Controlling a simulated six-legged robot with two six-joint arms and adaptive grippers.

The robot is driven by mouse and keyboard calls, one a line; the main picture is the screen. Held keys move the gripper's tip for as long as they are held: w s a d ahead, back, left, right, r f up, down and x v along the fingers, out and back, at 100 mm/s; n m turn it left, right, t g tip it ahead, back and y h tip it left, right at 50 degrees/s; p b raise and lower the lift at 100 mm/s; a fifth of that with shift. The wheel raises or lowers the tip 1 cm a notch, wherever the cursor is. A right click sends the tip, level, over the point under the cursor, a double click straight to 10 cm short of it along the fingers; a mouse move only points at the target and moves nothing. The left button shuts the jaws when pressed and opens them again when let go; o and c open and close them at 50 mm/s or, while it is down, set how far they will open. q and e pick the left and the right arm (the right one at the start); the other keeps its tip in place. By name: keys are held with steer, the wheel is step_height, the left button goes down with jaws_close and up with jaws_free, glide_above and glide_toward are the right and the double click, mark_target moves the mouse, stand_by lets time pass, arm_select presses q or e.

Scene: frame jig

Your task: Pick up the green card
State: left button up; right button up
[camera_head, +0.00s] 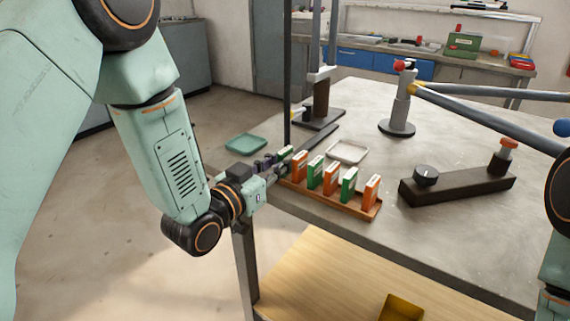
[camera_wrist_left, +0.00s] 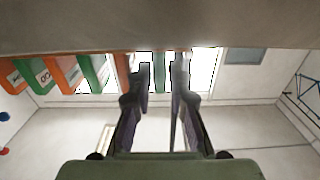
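Several green and orange cards stand upright in a row in a wooden rack (camera_head: 335,203) at the table's near left edge. Green cards show at the far end (camera_head: 286,152), second along (camera_head: 315,173) and nearer (camera_head: 348,184). My left gripper (camera_head: 277,164) reaches in from the left at the far end of the row. In the left wrist view its two fingers (camera_wrist_left: 161,78) are apart, with a green card (camera_wrist_left: 160,72) showing between the tips. I cannot see contact on it. An orange card (camera_wrist_left: 122,68) is just beside the left-hand finger. My right gripper is out of view.
A green tray (camera_head: 246,144) lies left of the rack and a pale tray (camera_head: 347,152) lies behind it. A dark block with a knob (camera_head: 458,184) and a clamp stand (camera_head: 398,120) are on the right. The table front is clear.

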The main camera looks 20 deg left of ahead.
arm_select(q)
jaws_close()
